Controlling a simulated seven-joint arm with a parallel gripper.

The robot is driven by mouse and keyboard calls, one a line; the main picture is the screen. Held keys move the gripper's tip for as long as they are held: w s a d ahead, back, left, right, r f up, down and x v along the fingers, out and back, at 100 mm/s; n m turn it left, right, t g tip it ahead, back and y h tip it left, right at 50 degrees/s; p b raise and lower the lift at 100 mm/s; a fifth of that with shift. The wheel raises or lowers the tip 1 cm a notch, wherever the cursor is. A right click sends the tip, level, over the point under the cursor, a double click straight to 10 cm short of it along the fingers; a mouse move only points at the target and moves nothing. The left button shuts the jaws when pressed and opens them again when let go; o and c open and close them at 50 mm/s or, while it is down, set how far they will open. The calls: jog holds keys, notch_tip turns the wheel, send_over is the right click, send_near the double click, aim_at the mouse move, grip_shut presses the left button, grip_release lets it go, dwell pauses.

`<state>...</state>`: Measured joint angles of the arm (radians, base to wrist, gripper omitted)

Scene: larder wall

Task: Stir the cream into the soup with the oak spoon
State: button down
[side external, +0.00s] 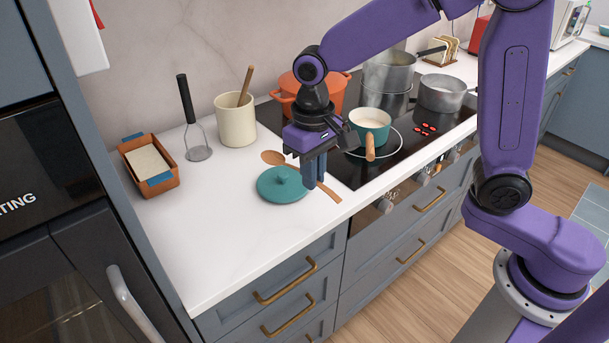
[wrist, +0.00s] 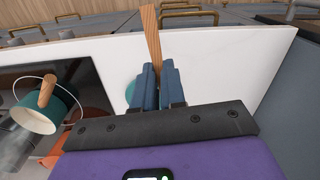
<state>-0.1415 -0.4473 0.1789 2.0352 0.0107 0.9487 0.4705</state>
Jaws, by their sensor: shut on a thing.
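The oak spoon (side external: 273,158) lies low over the white counter, its bowl to the left and its handle running right behind the teal lid. My gripper (side external: 313,184) points down and is shut on the spoon's handle. In the wrist view the handle (wrist: 151,32) sticks out between the fingers (wrist: 151,88). I cannot tell whether the spoon touches the counter. The teal pot (side external: 371,138), with a wooden handle, stands on the black hob right of my gripper and has pale contents. It also shows in the wrist view (wrist: 60,108).
The teal lid (side external: 280,188) lies on the counter close beside my fingers. A cream crock (side external: 236,124) with a wooden utensil, a masher (side external: 197,142) and a brown tray (side external: 137,178) stand left. An orange pot (side external: 328,94) and steel pots (side external: 442,94) are at the back of the hob (side external: 352,175).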

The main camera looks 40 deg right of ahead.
jog(key=w+d+r+n+g+h, duration=0.25)
jog(key=w+d+n, duration=0.25)
jog(key=w+d, duration=0.3)
jog(key=w+d+r+n+g+h, duration=0.15)
jog(key=w+d+n+h, duration=0.3)
jog(key=d, duration=0.65)
jog(key=w+d+r+n+g+h, duration=0.1)
jog(key=w+d+r+h, duration=0.2)
jog(key=d, duration=0.6)
jog(key=d+r+n+h, duration=0.1)
jog(key=d+r+h, duration=0.25)
jog(key=d, duration=0.65)
notch_tip(320, 180, down, 11)
jog(key=y, duration=0.1)
jog(key=shift+w+a+r, duration=0.15)
jog(key=shift+a+r, duration=0.05)
jog(key=shift+a, duration=0.1)
jog(key=shift+w, duration=0.1)
